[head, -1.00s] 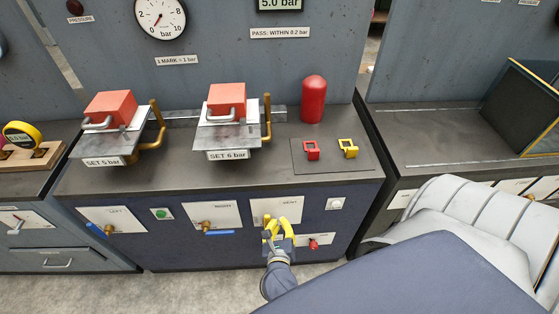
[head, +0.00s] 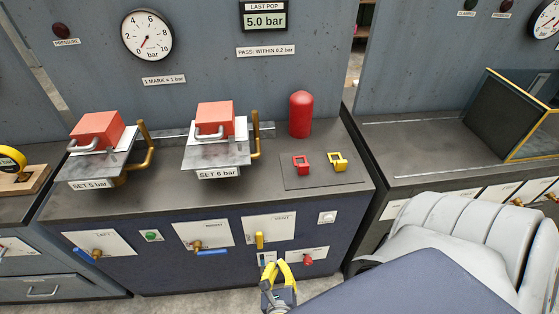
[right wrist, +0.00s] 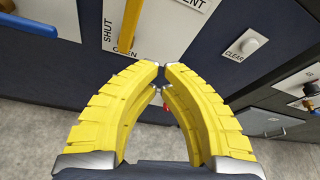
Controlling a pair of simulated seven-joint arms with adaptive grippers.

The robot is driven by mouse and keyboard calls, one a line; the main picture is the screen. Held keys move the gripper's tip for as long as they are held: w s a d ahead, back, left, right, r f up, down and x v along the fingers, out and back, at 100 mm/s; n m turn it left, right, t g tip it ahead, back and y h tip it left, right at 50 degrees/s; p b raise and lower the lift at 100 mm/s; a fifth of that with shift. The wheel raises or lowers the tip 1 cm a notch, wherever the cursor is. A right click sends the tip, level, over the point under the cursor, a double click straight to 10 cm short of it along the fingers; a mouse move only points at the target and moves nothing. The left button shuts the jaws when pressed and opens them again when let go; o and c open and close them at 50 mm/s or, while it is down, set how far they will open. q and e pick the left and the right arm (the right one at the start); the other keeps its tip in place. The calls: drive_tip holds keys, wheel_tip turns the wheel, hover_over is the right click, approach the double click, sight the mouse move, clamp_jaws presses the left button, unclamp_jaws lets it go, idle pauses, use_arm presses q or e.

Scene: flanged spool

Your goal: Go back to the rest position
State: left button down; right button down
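My right gripper (head: 276,264) hangs in front of the blue cabinet, just below the vent panel (head: 281,227). Its yellow curved fingers nearly meet at the tips, with nothing between them; the right wrist view shows the same fingertips (right wrist: 161,67). The yellow vent handle (head: 259,240) is upright and apart from the fingers. In the right wrist view this handle (right wrist: 130,22) points down at the word OPEN. My left gripper is not in view.
Left valve (head: 97,253) and right valve (head: 197,246) with blue handles sit on the cabinet front. A red knob (head: 308,260) is right of my gripper. A red cylinder (head: 301,114) and two weighted fixtures stand on the bench. Floor shows below.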

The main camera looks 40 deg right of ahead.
drive_tip(key=shift+s+a, duration=0.1)
drive_tip(key=shift+a, duration=0.1)
idle(0.4)
drive_tip(key=w+a+f+n+t+y, duration=0.2)
drive_tip(key=a+f+n+y, duration=0.35)
drive_tip(key=f+n, duration=0.75)
drive_tip(key=s+a+f+n+g+y, duration=0.1)
drive_tip(key=s+a+f+n+y, duration=0.15)
drive_tip(key=f+n, duration=0.4)
drive_tip(key=s+a+f+n+g+y, duration=0.1)
drive_tip(key=s+f+n+g+y, duration=0.1)
drive_tip(key=s+f+n, duration=0.35)
drive_tip(key=s+d+f+n+g, duration=0.4)
drive_tip(key=s+d+f+n, duration=0.2)
drive_tip(key=s+f+n, duration=0.3)
drive_tip(key=s+d+f+n+g+h, duration=0.1)
drive_tip(key=s+d+f+n+g, duration=0.4)
drive_tip(key=s+f+n, duration=0.3)
drive_tip(key=s+n, duration=0.2)
drive_tip(key=s, duration=0.2)
drive_tip(key=shift+s+d+f, duration=0.15)
drive_tip(key=shift+d+f, duration=0.25)
